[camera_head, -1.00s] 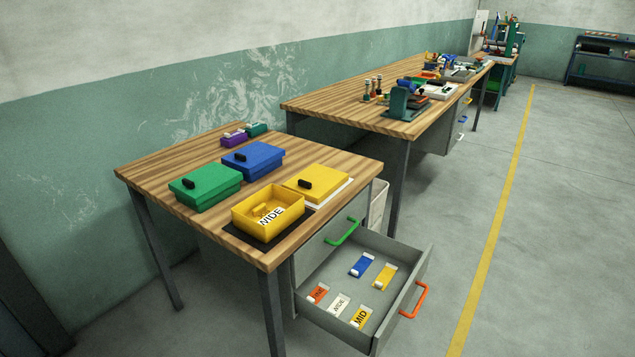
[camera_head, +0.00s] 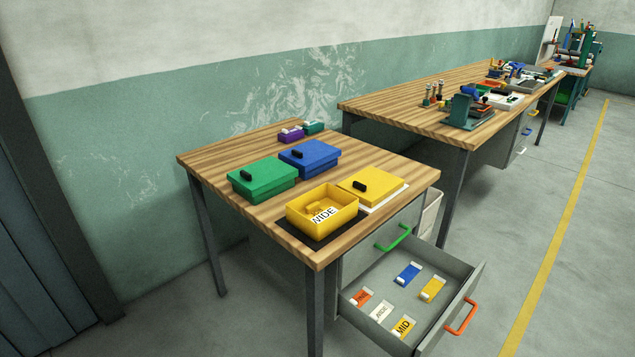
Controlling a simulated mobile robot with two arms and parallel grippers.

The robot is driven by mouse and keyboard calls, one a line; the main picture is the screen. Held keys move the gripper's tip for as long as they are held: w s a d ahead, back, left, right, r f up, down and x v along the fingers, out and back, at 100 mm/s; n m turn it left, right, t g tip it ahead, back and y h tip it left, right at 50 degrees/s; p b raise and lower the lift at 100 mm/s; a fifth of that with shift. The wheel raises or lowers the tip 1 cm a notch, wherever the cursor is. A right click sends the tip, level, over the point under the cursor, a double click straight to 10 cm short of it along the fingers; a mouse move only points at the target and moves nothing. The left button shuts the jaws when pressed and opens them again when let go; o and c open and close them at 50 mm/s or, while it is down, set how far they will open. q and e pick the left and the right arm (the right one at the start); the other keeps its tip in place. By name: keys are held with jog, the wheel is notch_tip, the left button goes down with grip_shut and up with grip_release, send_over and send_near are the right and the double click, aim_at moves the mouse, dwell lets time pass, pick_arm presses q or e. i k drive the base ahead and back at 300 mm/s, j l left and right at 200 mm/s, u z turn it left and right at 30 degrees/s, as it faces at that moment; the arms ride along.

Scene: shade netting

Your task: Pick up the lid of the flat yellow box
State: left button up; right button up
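The flat yellow lid (camera_head: 379,184) with a black knob lies on a white sheet or pad at the right side of the near table. The open yellow box (camera_head: 313,214) stands on a black mat just left of and in front of the lid. A tag reading "WIDE" and a yellow piece show inside the box. The lid is off the box and lies flat. Neither of my grippers shows in the head view.
A green lidded box (camera_head: 262,180) and a blue lidded box (camera_head: 310,157) stand behind on the wooden table (camera_head: 225,152). Small purple and teal items sit at its back edge. The open drawer (camera_head: 462,318) with several tags juts out at the right. Free floor lies beyond it.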

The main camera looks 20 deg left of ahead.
aim_at(372, 185)
jog(key=i+l+u, duration=0.2)
jog(key=u, duration=0.3)
jog(key=i+l+u, duration=0.1)
jog(key=l+u, duration=0.35)
jog(key=i+l+u, duration=0.1)
jog(key=u, duration=0.4)
jog(key=k+l, duration=0.05)
jog(key=l, duration=0.05)
